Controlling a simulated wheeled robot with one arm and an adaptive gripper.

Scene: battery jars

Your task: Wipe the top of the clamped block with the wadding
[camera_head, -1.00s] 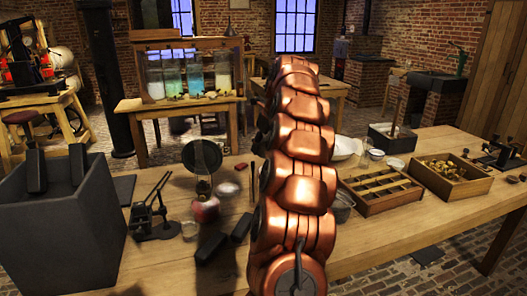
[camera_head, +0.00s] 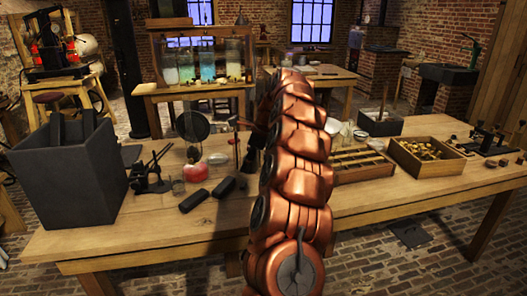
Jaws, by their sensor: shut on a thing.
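My copper-coloured arm (camera_head: 300,190) rises through the middle of the view, and its far end bends down behind its own links. My gripper is hidden there, so I see neither its fingers nor anything in them. A small pale patch (camera_head: 218,158) lies on the table just left of the arm; I cannot tell if it is wadding. A black lever device (camera_head: 152,180) stands on the left of the table. I cannot make out a clamped block.
The wooden table (camera_head: 150,235) carries a dark grey box (camera_head: 70,185) at left, a red-filled flask (camera_head: 195,172) and two black blocks, one (camera_head: 194,201) nearer. A slotted wooden tray (camera_head: 360,165) and a box of brass parts (camera_head: 428,157) stand right. The front edge is clear.

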